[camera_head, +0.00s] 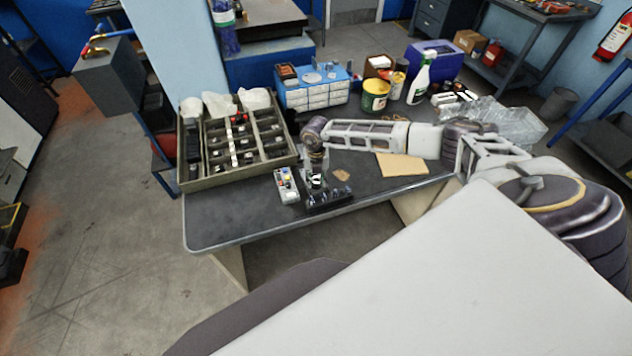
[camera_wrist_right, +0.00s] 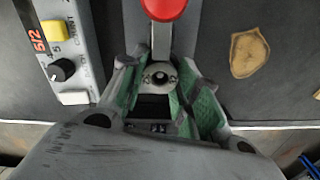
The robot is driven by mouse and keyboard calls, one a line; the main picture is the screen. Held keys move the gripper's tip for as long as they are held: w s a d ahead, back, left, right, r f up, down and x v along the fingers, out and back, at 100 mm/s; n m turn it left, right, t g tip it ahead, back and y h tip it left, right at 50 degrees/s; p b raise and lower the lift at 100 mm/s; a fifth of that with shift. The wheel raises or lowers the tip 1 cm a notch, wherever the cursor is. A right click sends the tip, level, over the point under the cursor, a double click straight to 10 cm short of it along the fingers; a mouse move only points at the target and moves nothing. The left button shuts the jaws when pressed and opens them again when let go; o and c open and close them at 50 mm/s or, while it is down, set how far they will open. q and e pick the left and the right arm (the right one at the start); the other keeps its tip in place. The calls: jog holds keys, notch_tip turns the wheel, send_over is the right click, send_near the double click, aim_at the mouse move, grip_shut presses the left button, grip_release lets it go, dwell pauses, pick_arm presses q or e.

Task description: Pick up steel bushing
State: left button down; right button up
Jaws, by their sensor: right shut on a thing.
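In the right wrist view, a small grey metal round piece with a dark hole, which I take for the steel bushing (camera_wrist_right: 159,74), sits between the green-padded fingers of my right gripper (camera_wrist_right: 160,86). The gripper is shut on it. A lever with a red knob (camera_wrist_right: 163,8) rises just beyond the piece. In the head view, my right gripper (camera_head: 315,178) points down at the bench, close to a small black fixture (camera_head: 330,199); the bushing is too small to make out there. My left gripper is not in view.
A control box (camera_head: 287,186) stands close to the left of the gripper. A large sorting tray (camera_head: 189,185) lies further left, and a tan patch (camera_head: 341,175) lies right of the fixture. A blue-and-white drawer unit (camera_head: 315,99) and a yellow tub (camera_head: 375,96) stand behind. The bench's front left is bare.

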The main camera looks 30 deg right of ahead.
jog(key=shift+r, duration=0.25)
jog(key=shift+r+p, duration=2.8)
jog(key=shift+r, duration=1.95)
